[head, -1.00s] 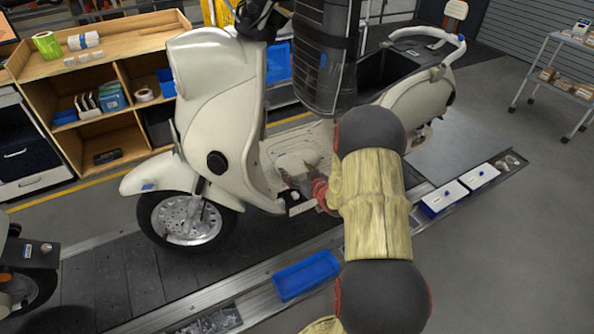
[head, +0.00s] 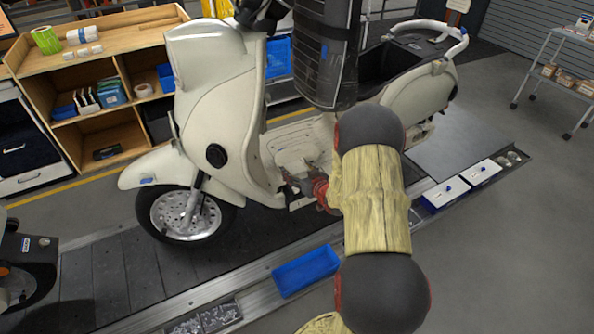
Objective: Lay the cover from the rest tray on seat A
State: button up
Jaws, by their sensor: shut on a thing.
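My gripper (head: 291,187) is at the cream scooter's footwell (head: 298,150), just behind the front shield. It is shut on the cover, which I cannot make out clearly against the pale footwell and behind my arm. A blue tray (head: 306,270) stands on the near conveyor rail below the gripper and looks empty. No marking for seat A can be read, so I cannot tell which place it is. My wrist and forearm hide the footwell's right part.
The scooter (head: 215,110) stands on the dark slat conveyor (head: 110,275). Two white boxes (head: 445,192) with blue knobs sit on the rail at right. A bin of small metal parts (head: 207,320) is at the lower left. A wooden shelf (head: 100,65) stands behind.

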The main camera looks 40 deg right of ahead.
aim_at(297, 191)
jog(key=shift+f, duration=0.25)
dwell(0.3)
jog(key=shift+f+b, duration=2.95)
jog(key=shift+f, duration=0.7)
jog(key=shift+f, duration=0.1)
